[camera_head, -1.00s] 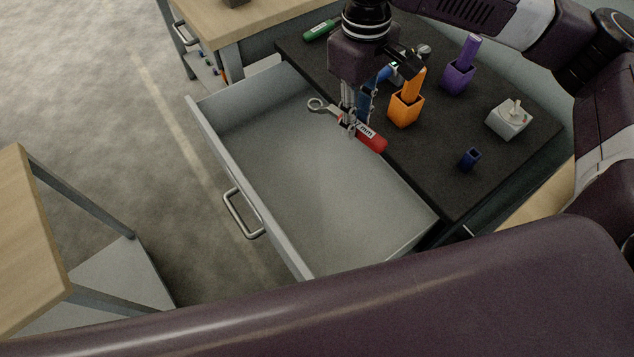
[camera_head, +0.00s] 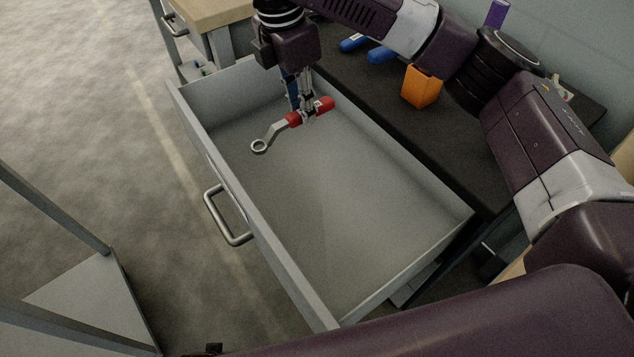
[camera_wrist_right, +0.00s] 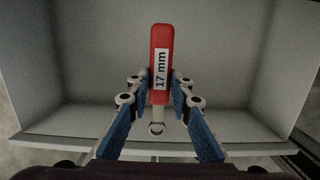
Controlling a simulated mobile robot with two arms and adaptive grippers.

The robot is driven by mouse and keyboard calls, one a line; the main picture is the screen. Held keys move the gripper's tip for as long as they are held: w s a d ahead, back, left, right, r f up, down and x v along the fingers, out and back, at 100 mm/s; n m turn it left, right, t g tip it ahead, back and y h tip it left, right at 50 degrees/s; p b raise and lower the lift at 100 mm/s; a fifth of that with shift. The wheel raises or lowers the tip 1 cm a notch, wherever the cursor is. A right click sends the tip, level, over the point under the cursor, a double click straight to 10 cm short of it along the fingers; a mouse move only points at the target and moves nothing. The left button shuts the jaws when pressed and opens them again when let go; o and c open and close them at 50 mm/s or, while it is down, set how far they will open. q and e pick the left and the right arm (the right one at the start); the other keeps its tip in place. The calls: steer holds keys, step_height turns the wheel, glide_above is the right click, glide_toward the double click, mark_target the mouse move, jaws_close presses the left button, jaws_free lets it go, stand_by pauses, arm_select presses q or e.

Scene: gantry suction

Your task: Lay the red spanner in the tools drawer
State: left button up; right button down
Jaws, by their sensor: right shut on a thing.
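The red spanner (camera_head: 294,119) has a red handle and a grey ring end that points to the lower left in the head view. My right gripper (camera_head: 307,115) is shut on its red handle and holds it over the open drawer (camera_head: 330,215). In the right wrist view the spanner (camera_wrist_right: 161,62) shows a "17 mm" label, between the blue-padded fingers of the right gripper (camera_wrist_right: 157,100). The drawer's grey floor and walls lie behind it there. How high the spanner is above the floor is hard to tell. My left gripper is not in view.
The drawer's inside looks empty. Its handle (camera_head: 228,216) faces left. Beside it is a black worktop (camera_head: 440,150) with an orange holder (camera_head: 421,88) and blue-handled tools (camera_head: 381,54). My right arm passes over that worktop. A wooden bench (camera_head: 212,13) stands behind.

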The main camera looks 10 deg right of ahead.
step_height(320, 180, down, 16)
steer(key=b, duration=0.3)
steer(key=shift+r, duration=0.15)
steer(key=shift+f+b, duration=0.6)
steer(key=shift+f, duration=1.5)
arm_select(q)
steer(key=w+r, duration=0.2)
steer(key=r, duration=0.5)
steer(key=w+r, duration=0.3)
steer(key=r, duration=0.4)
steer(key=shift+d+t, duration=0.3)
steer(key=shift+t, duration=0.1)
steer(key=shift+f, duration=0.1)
arm_select(e)
steer(key=shift+f, duration=0.1)
steer(key=c, duration=1.7)
jaws_free()
steer(key=shift+c, duration=0.2)
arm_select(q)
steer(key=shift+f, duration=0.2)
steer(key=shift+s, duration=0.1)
